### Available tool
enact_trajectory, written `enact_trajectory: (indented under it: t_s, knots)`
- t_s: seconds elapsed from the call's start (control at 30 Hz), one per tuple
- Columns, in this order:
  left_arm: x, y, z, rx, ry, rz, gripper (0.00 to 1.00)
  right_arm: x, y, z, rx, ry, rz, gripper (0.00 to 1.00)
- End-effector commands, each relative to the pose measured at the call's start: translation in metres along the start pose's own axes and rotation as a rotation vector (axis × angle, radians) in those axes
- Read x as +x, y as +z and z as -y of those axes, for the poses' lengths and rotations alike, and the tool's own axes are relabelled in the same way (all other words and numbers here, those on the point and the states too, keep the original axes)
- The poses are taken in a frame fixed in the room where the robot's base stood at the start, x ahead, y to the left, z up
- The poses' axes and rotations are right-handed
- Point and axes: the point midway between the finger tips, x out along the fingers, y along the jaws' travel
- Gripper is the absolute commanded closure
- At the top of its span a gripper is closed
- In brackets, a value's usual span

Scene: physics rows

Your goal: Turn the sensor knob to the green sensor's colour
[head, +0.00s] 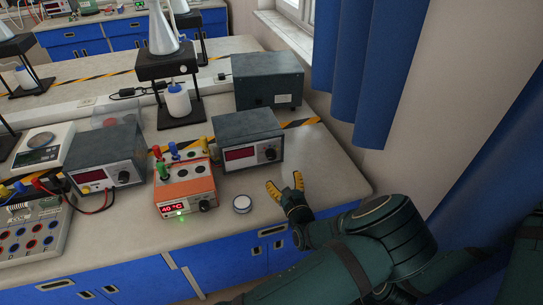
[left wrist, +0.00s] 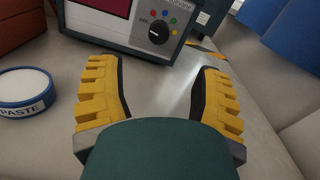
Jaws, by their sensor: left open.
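The grey meter box (head: 248,140) with a dark red display stands right of centre in the head view. Its black knob (head: 270,154) is on the right of its front face. In the left wrist view the knob (left wrist: 159,32) has several coloured dots around it; I cannot tell surely which dot it points to. My left gripper (head: 286,185) is open and empty, low over the bench in front of this box, apart from the knob. In the left wrist view its yellow fingers (left wrist: 160,90) frame bare bench. A green plug (head: 162,170) stands on the orange unit. My right gripper is not visible.
The orange unit (head: 185,190) reads 40 °C and carries other coloured plugs. A round paste tin (head: 242,204) lies left of my gripper. Another grey meter (head: 104,160) is at left. A blue curtain (head: 375,70) hangs right. Bench right of the box is clear.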

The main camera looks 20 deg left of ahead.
Motion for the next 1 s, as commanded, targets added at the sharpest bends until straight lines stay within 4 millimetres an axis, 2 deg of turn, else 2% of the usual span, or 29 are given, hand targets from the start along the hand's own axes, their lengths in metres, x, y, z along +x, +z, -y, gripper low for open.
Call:
enact_trajectory:
  t_s: [0.3,0.5,0.7,1.0]
  knots:
    - [0.063,-0.001,-0.002,0.0,0.004,0.002,0.34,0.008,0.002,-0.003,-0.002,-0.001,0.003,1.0]
    - [0.096,-0.001,-0.002,0.0,0.003,0.002,0.34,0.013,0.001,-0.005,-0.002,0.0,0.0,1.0]
    - [0.114,0.0,-0.001,0.0,0.002,0.001,0.34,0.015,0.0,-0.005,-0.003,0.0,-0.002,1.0]
    - [0.117,0.0,-0.001,0.0,0.003,0.0,0.34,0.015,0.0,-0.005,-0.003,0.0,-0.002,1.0]
